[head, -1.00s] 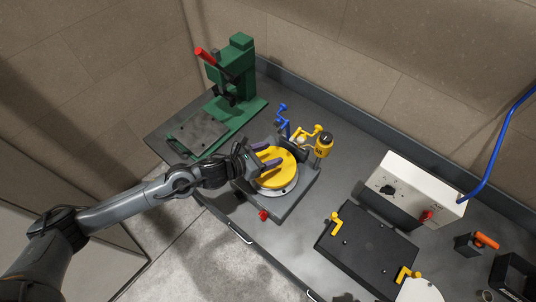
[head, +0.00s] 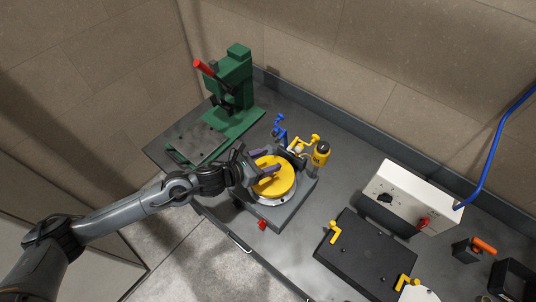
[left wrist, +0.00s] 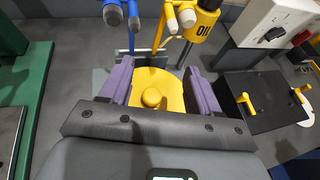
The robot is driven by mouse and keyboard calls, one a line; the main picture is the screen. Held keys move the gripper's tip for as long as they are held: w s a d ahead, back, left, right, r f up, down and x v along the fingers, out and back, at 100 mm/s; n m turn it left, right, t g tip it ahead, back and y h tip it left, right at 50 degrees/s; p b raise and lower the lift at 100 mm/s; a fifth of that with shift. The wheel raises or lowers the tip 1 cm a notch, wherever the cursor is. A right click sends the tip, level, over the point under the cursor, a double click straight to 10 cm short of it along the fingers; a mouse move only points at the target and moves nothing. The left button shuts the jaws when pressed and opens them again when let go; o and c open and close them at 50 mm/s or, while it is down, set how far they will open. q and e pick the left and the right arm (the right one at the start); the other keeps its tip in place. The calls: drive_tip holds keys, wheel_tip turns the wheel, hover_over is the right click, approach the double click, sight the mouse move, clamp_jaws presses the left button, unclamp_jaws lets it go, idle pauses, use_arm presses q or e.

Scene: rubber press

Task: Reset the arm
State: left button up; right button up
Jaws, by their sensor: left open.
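My left arm comes in from the left in the head view. My left gripper (head: 266,166) is open over the round yellow disc (head: 275,180), which sits on a grey fixture base (head: 293,212). In the left wrist view the two purple fingers of the gripper (left wrist: 158,86) stand wide apart on either side of the yellow disc's knob (left wrist: 152,97), with a gap to it on both sides. Whether the fingers touch the disc cannot be told. My right gripper is in neither view.
A green press (head: 233,88) with a red handle stands at the back left. Blue (head: 279,127) and yellow levers and a yellow oil bottle (head: 321,153) stand just behind the disc. A black plate (head: 365,252) and a white control box (head: 412,195) are to the right.

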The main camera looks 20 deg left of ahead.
use_arm(q)
drive_tip(key=shift+n+g, duration=0.5)
drive_tip(key=shift+g, duration=0.1)
drive_tip(key=s+d+f+p, duration=0.1)
drive_tip(key=s+d+f, duration=0.1)
drive_tip(key=s, duration=0.1)
drive_tip(key=s+d+f+p, duration=0.1)
drive_tip(key=s, duration=0.1)
drive_tip(key=shift+f+p, duration=0.2)
drive_tip(key=shift+p, duration=0.15)
drive_tip(key=s+d+r+n+p, duration=0.4)
drive_tip(key=s+d+n+p, duration=0.15)
drive_tip(key=s, duration=0.25)
drive_tip(key=s+a+r+n+g+y+p, duration=0.2)
drive_tip(key=s+a+n, duration=0.4)
drive_tip(key=n, duration=1)
drive_tip(key=s+a+r+n+g+y+p, duration=0.1)
drive_tip(key=s+a+n+g+y, duration=0.3)
drive_tip(key=s+n, duration=0.5)
drive_tip(key=a+r+n, duration=0.1)
drive_tip(key=a+n, duration=0.1)
drive_tip(key=n, duration=0.6)
drive_tip(key=shift+a+r+g+y+p, duration=0.25)
drive_tip(key=shift+r+g+y+p, duration=0.1)
drive_tip(key=shift+g+y, duration=0.05)
